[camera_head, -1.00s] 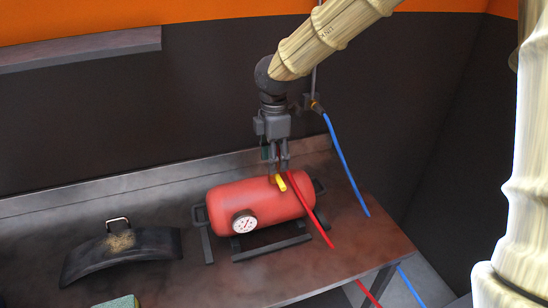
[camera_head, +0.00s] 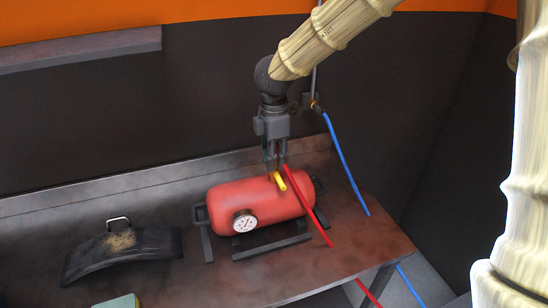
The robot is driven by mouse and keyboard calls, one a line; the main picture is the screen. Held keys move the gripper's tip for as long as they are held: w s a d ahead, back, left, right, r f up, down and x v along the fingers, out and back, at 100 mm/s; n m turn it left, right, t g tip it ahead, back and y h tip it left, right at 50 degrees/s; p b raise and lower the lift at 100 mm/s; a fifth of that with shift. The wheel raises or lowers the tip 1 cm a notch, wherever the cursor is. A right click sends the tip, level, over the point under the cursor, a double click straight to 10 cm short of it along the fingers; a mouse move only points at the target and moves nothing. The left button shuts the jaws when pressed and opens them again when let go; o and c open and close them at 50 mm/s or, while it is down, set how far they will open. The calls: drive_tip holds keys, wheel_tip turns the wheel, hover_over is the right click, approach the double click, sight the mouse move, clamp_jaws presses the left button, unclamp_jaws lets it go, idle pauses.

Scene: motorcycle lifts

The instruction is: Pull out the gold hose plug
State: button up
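The gold hose plug (camera_head: 279,181) sits at the top of the red tank (camera_head: 240,200), beside the upper end of a red hose (camera_head: 318,225). The tank lies on its side in a dark cradle on the workbench and has a round white gauge (camera_head: 244,223). My gripper (camera_head: 276,170) points down over the plug, its fingertips right at the plug and the hose end. The view is too small to tell whether the fingers are closed on the plug or only around it.
A blue hose (camera_head: 345,165) hangs from a wall fitting (camera_head: 316,107) right of my gripper. A dark curved part (camera_head: 120,250) with a handle lies at the left of the workbench (camera_head: 350,262). The bench's right front is mostly clear. A wall shelf (camera_head: 80,48) is at upper left.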

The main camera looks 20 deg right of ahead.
clamp_jaws()
drive_tip(key=shift+r, duration=0.15)
drive_tip(key=shift+r+p, duration=2.4)
drive_tip(key=shift+r, duration=0.45)
